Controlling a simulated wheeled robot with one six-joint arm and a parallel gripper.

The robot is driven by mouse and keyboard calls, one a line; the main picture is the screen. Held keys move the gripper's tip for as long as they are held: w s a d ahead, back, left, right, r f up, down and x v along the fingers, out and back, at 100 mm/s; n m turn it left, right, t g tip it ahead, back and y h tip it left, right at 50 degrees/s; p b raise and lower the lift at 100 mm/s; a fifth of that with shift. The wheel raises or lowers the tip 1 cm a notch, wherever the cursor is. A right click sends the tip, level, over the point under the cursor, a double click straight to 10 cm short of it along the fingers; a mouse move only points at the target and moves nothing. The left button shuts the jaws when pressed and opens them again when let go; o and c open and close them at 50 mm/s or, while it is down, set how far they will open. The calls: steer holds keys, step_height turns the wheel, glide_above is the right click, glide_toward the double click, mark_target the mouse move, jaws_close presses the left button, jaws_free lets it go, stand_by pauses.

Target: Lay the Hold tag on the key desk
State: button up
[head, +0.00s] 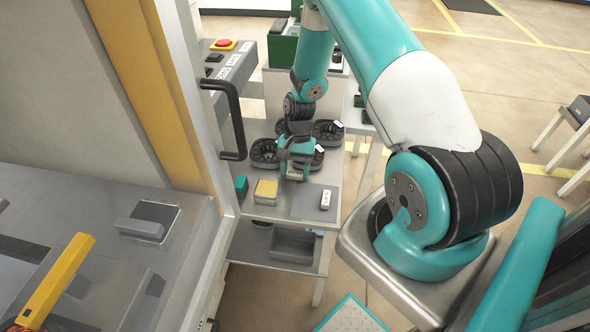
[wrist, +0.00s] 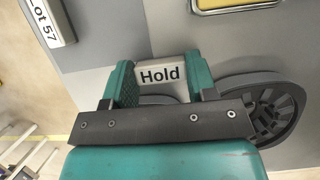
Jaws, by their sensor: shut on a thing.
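The Hold tag (wrist: 162,75) is a small pale block with black lettering. In the wrist view it sits between the two green fingers of my gripper (wrist: 161,82), which is shut on it. In the head view my gripper (head: 295,172) points down over the grey worktable, behind a flat grey pad; the tag is hard to make out there. No lettering in view names the key desk. A grey console (head: 213,83) with a red button and white labels stands at the upper left of the head view, apart from my gripper; I cannot tell whether it is the key desk.
A Lot 57 tag (wrist: 50,20) lies on the grey pad (head: 306,203). A yellow-topped block (head: 266,188) and a green block (head: 241,186) are left of it. Dark round trays (head: 264,153) surround my gripper. A door handle (head: 236,120) juts out at left.

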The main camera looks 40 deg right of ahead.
steer(key=shift+f, duration=0.15)
steer(key=o, duration=0.9)
